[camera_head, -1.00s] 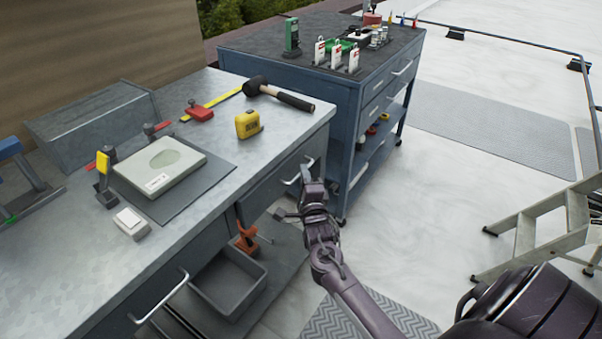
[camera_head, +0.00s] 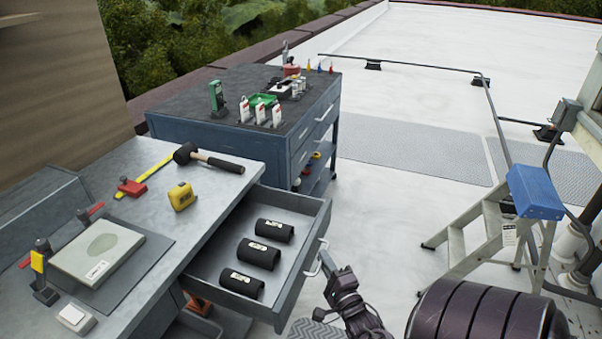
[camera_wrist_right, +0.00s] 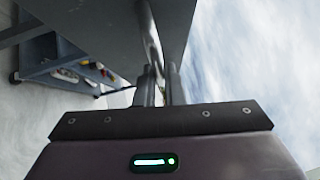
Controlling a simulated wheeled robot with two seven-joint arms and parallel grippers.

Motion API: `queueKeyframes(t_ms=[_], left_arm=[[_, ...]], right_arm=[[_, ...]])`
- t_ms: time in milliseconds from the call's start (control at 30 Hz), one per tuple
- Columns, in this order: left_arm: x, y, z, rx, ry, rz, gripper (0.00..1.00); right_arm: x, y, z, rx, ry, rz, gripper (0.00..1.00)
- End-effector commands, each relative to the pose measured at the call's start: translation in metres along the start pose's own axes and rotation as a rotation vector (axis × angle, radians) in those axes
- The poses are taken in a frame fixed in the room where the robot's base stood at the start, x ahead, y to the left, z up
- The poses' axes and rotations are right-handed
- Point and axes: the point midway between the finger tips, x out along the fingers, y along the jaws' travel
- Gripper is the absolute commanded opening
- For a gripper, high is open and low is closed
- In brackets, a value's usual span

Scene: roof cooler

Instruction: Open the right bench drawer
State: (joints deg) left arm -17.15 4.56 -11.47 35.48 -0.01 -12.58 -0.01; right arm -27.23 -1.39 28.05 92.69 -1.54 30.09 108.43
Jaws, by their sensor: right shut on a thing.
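The right bench drawer (camera_head: 306,232) is pulled well out from the bench, and several black cylinders with pale labels (camera_head: 258,254) lie inside it. Its bar handle (camera_head: 317,258) is on the drawer's front face. My right gripper (camera_head: 332,274) is at this handle, shut on it; the fingers are partly hidden in the head view. In the right wrist view the two fingers (camera_wrist_right: 159,85) close around the handle bar (camera_wrist_right: 152,50), below the grey drawer front. My left gripper is not in view.
The bench top (camera_head: 150,222) holds a mallet (camera_head: 208,159), a yellow tape measure (camera_head: 181,196) and a scale (camera_head: 97,252). A blue tool cart (camera_head: 270,146) stands behind the drawer. A stepladder (camera_head: 490,235) stands at the right. White roof floor between is clear.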

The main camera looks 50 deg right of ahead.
Motion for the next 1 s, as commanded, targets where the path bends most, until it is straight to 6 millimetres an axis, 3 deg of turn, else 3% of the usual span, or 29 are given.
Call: queueKeyframes(t_ms=[300,833,867,1000], left_arm=[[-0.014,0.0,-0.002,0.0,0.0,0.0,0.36],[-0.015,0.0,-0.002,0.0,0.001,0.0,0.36],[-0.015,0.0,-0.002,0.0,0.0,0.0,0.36],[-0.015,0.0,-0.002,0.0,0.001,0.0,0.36]], right_arm=[[-0.03,-0.008,-0.029,0.001,-0.001,0.002,0.0],[-0.036,-0.008,-0.035,0.002,-0.001,0.002,0.0],[-0.036,-0.008,-0.035,0.002,-0.001,0.002,0.11],[-0.036,-0.008,-0.035,0.002,-0.001,0.002,0.3]])
